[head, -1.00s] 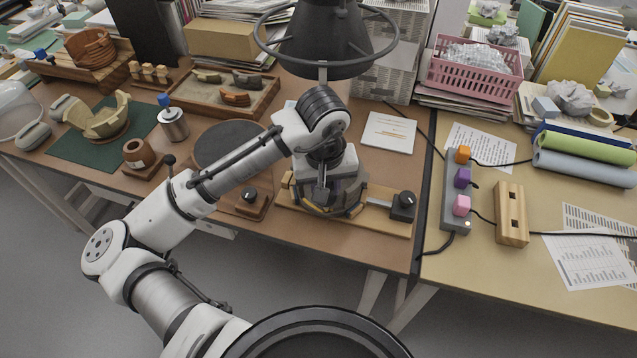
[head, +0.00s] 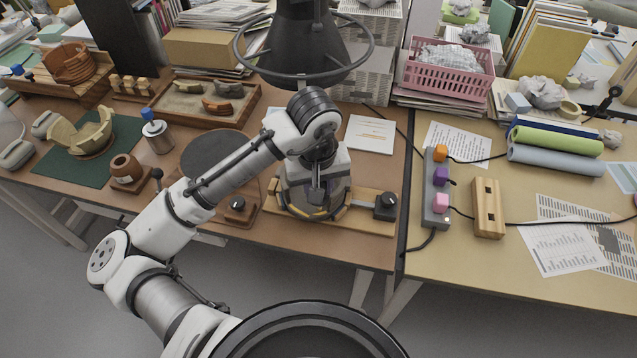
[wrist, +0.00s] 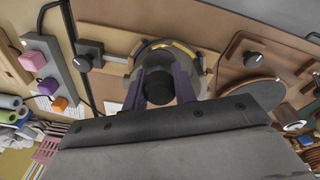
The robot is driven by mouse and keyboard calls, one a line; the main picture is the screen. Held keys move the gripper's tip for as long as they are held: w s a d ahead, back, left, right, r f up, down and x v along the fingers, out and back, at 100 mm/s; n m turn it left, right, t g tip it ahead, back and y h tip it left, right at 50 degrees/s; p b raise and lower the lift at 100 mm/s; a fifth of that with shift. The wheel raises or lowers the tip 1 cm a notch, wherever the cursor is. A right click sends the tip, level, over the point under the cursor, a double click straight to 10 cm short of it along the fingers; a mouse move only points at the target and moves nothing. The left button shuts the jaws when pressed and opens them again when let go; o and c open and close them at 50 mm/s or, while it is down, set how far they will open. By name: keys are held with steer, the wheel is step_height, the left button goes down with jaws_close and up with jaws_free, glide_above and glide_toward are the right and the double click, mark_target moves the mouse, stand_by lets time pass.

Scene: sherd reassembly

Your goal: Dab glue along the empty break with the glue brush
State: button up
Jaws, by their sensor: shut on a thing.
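My gripper (head: 318,192) hangs over the round fixture (head: 341,215) on a wooden board. In the wrist view my gripper (wrist: 172,86) is shut on a dark, round-ended thing (wrist: 186,86), seen end-on between the two purple-grey fingers. I cannot tell from its shape whether it is the glue brush; its lower end is hidden. The fixture's ring, with tan-yellow pieces along its edge, shows behind the fingers in the wrist view (wrist: 205,56). My gripper hides the fixture's middle, and I cannot make out a break there. Whether the held thing touches the fixture is unclear.
A black knob (head: 385,206) stands at the board's right end. A broken bowl (head: 82,138) sits on a green mat (head: 50,165).

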steer(key=shift+s+a+r+p, duration=0.1)
steer(key=shift+s+r+p, duration=0.1)
steer(key=shift+r+p, duration=0.65)
steer(key=shift+s+a+r+p, duration=0.1)
steer(key=shift+s+r+p, duration=0.05)
steer(key=shift+r+p, duration=0.7)
steer(key=shift+s+r+p, duration=0.2)
steer(key=shift+r+p, duration=0.4)
steer(key=shift+r, duration=0.4)
